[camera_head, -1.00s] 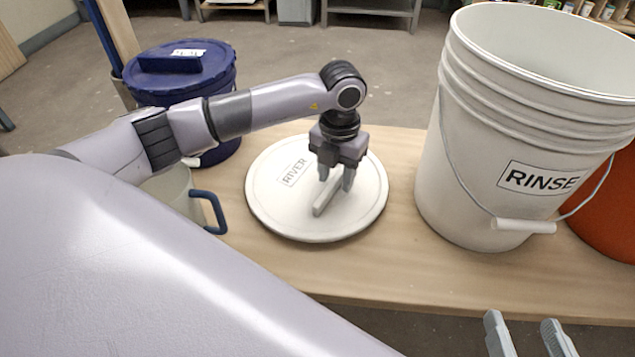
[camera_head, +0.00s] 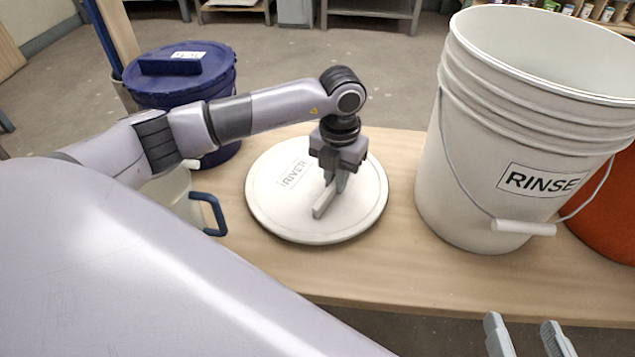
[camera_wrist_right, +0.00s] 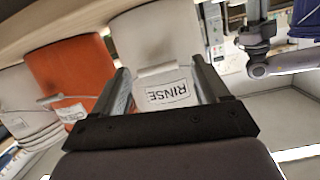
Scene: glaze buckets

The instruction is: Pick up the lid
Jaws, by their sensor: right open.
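The lid (camera_head: 268,212) is a round white disc labelled RIVER, with a raised bar handle (camera_head: 321,207) across it. It lies flat on the wooden table in the head view. My left gripper (camera_head: 337,186) points down over the lid, its fingers closed together on the bar handle; the fingers partly hide the handle's far end. My right gripper (camera_head: 528,334) is at the bottom right of the head view, in front of the table edge, open and empty. In the right wrist view its fingers (camera_wrist_right: 165,80) are spread apart with nothing between them.
A white RINSE bucket (camera_head: 470,165) with a wire handle stands right of the lid, and it also shows in the wrist view (camera_wrist_right: 150,45). An orange bucket (camera_head: 610,205) is behind it. A blue lidded bucket (camera_head: 180,80) and a mug-like vessel with blue handle (camera_head: 208,212) stand left.

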